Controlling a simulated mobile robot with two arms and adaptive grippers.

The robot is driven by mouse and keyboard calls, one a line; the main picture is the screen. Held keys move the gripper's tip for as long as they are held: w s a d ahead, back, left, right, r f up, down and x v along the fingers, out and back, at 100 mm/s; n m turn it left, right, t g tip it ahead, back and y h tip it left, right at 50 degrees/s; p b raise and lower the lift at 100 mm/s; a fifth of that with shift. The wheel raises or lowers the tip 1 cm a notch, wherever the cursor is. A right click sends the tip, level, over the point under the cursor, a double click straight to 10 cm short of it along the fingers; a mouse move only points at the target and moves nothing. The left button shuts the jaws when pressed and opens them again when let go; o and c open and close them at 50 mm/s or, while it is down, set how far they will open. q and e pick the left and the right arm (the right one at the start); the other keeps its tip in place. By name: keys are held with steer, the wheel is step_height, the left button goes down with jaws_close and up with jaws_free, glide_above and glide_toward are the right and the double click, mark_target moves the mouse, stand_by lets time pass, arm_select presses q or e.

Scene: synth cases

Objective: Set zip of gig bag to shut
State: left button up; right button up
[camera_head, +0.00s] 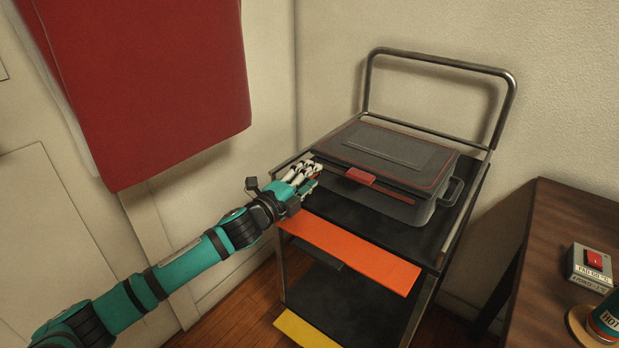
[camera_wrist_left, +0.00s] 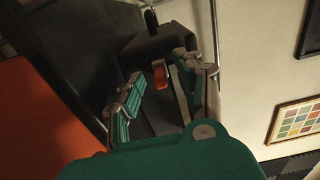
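The gig bag (camera_head: 400,150) is a dark grey case with red trim, lying on the top shelf of a cart. A red tab (camera_head: 361,176) sits on its front face, with a dark red strip to its right. My left gripper (camera_head: 306,173) is at the bag's front left corner. In the left wrist view its fingers (camera_wrist_left: 165,95) are apart, with a small orange-red piece (camera_wrist_left: 160,73) seen between them. This piece may be the zip pull; I cannot tell whether the fingers touch it. The gripper hides part of the corner. My right gripper is not in view.
The cart has a metal handle (camera_head: 442,64) behind the bag and an orange panel (camera_head: 350,252) at the front. A brown table (camera_head: 565,225) at right holds a red-switch box (camera_head: 591,266) and a can (camera_head: 608,318). Red cloth (camera_head: 160,85) hangs at left.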

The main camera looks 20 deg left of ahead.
arm_select(q)
steer(key=shift+w, duration=0.2)
steer(key=shift+c, duration=0.2)
jaws_close()
steer(key=shift+d, duration=0.1)
